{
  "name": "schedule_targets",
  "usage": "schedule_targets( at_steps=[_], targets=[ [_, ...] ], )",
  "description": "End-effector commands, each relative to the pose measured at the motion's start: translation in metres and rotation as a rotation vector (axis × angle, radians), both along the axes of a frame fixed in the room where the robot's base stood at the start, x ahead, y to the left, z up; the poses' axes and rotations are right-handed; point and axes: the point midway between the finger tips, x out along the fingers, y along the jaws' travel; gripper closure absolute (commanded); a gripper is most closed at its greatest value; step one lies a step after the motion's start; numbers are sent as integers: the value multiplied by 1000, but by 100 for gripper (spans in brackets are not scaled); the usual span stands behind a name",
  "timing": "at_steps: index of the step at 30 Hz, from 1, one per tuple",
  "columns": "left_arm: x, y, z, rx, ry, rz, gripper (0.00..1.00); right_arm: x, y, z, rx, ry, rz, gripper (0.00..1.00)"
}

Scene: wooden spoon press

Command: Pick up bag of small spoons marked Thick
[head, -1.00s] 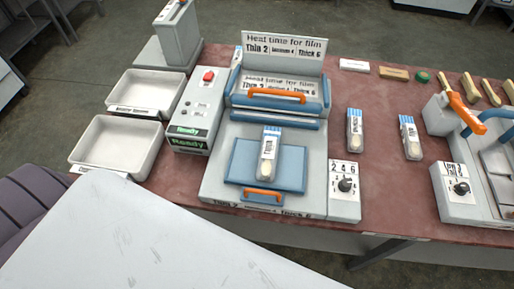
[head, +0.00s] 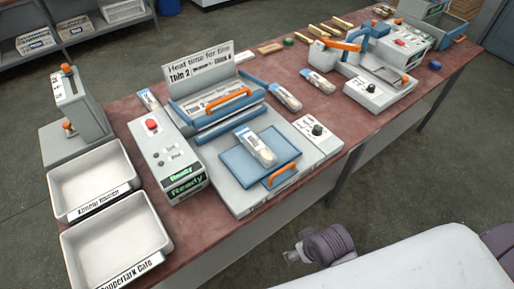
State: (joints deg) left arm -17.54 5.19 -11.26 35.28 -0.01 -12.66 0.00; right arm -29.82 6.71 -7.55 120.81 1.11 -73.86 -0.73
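Several clear bags of small spoons with blue-and-white tops are in the head view. One bag (head: 255,146) lies on the blue plate of the near press (head: 229,165). A second bag (head: 286,97) lies on the table just right of that press, and a third bag (head: 318,81) lies farther right. Another bag (head: 149,101) shows partly behind the control box, left of the press. The bag labels are too small to read, so I cannot tell which is marked Thick.
Two white trays (head: 94,177) (head: 117,240) stand at the left. A control box (head: 168,160) with a red button and green "Ready" displays stands beside the press. A second device (head: 364,94) with an orange handle and wooden pieces (head: 317,32) are farther right.

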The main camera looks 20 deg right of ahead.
Motion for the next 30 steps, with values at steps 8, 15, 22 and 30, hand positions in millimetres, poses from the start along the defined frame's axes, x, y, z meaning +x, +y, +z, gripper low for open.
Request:
schedule_targets(
  at_steps=[8,15,22,30],
  targets=[
    [14,-19,3,-24,-22,-2,42,52,12,83,110,-258,132,15],
    [13,-16,3,-21,-20,-3,42,111,15,107,205,-523,207,15],
    [8,-8,3,-11,-12,0,42,160,-3,128,246,-753,193,15],
    [6,-7,7,-9,-9,1,42,198,-11,134,254,-860,161,15]
  ],
)
